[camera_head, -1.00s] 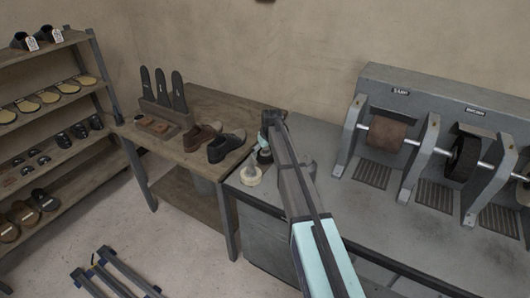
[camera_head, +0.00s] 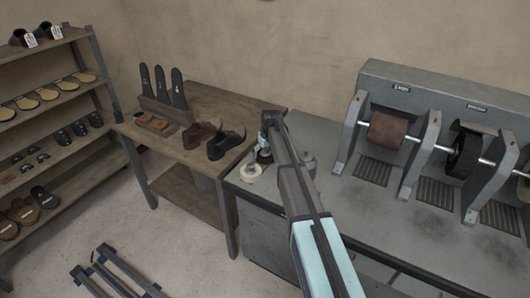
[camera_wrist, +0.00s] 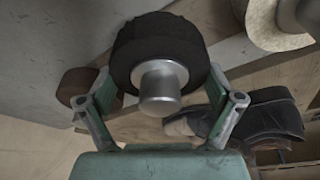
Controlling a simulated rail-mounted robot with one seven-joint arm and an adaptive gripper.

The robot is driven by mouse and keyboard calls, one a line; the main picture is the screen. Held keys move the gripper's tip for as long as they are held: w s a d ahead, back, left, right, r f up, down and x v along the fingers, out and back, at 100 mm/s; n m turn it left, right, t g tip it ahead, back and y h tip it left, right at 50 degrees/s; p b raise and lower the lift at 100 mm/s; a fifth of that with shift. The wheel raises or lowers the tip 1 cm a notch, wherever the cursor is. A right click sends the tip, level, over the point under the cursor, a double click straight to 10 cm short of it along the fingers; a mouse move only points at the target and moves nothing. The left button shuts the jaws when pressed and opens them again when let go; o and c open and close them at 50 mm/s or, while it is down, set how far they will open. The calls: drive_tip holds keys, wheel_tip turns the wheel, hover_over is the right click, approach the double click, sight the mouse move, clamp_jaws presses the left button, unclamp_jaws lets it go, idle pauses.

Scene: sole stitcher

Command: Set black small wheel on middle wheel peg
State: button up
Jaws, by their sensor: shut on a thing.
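The black small wheel (camera_wrist: 150,40) is at the top centre of the wrist view, between the two fingers of my gripper (camera_wrist: 160,105). My gripper is shut on it. A silver metal cylinder (camera_wrist: 160,88) stands out from the wheel's centre toward the wrist camera; I cannot tell whether it is the peg or the wheel's own hub. In the head view my gripper (camera_head: 264,143) points down over the left end of the grey bench, with the black wheel (camera_head: 264,157) small and dark below it. The wheel's contact with the bench or peg is hidden.
A cream wheel (camera_head: 250,174) stands close on the left; it shows in the wrist view (camera_wrist: 262,30) at upper right. A brown wheel (camera_wrist: 75,86) is beyond the other finger. Shoes (camera_head: 226,144) stand on the wooden table. The sanding machine (camera_head: 400,130) is right.

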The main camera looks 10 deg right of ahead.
drive_tip(key=shift+f, duration=0.35)
drive_tip(key=o, duration=1)
drive_tip(key=shift+o, duration=0.2)
drive_tip(key=shift+r, duration=0.1)
drive_tip(key=v, duration=1.1)
drive_tip(key=shift+r, duration=0.4)
drive_tip(key=shift+s, duration=0.15)
